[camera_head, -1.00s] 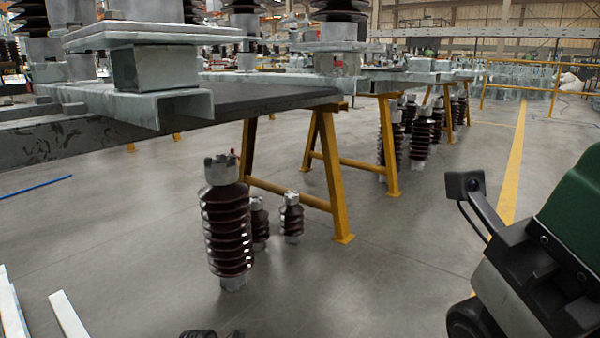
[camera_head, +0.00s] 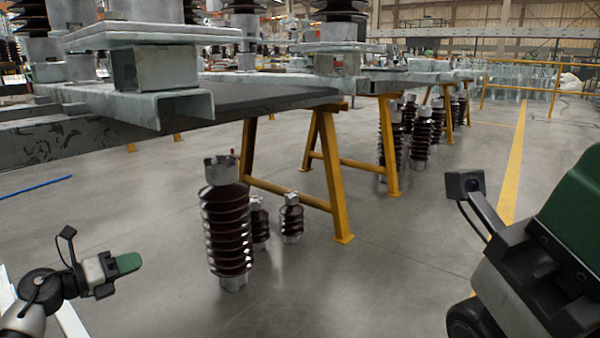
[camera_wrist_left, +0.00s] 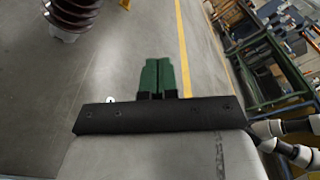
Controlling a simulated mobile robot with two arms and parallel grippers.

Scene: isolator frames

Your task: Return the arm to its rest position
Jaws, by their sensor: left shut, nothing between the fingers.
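My left gripper (camera_head: 129,263) is at the lower left of the head view, green fingertips pointing right. It is shut and empty, over open floor left of the large brown insulator. In the left wrist view its two green fingers (camera_wrist_left: 158,76) lie side by side with nothing between them. My right gripper (camera_head: 572,225) is large and close at the right edge of the head view. Its green finger part is cut off by the frame, so its opening is hidden.
A large ribbed insulator (camera_head: 227,225) stands on the floor with two smaller ones (camera_head: 291,217) behind it. Yellow trestles (camera_head: 328,175) carry a dark table (camera_head: 255,97) with metal bases. Floor between the insulators and my right arm is clear. Racks (camera_wrist_left: 262,60) show in the wrist view.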

